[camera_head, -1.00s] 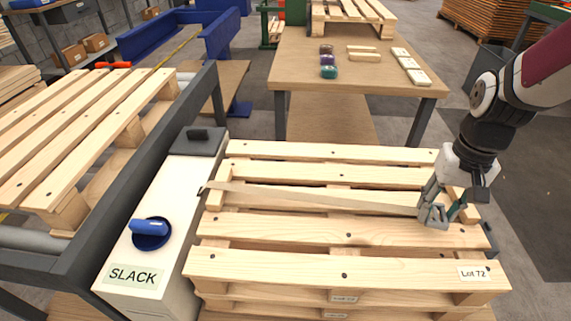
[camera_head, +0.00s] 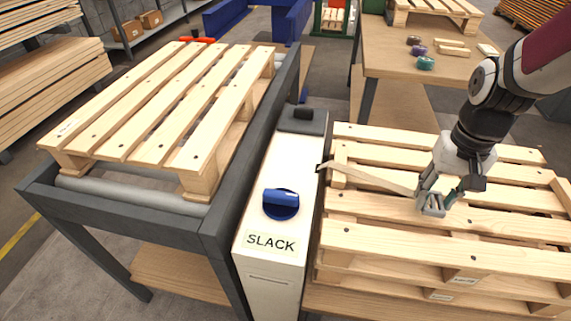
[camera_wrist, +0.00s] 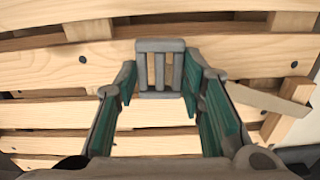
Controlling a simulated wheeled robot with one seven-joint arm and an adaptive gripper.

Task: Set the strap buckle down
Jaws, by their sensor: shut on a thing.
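The grey metal strap buckle (camera_head: 433,206) is between the fingers of my gripper (camera_head: 442,198) over the upper slats of the stacked pallets (camera_head: 400,231). In the wrist view the slotted buckle (camera_wrist: 160,84) sits between the green-padded fingertips, with slats behind it. My gripper is shut on it. The pale strap (camera_head: 372,179) runs from the white box marked SLACK toward the buckle. It also shows in the wrist view (camera_wrist: 266,99), at the right. I cannot tell whether the buckle touches the wood.
The white SLACK box (camera_head: 270,222) with a blue knob (camera_head: 281,203) stands left of the pallet stack. A dark roller frame (camera_head: 222,226) carries another pallet (camera_head: 165,112) further left. Behind is a wooden table (camera_head: 385,62) with small coloured coils. Bare slats surround the buckle.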

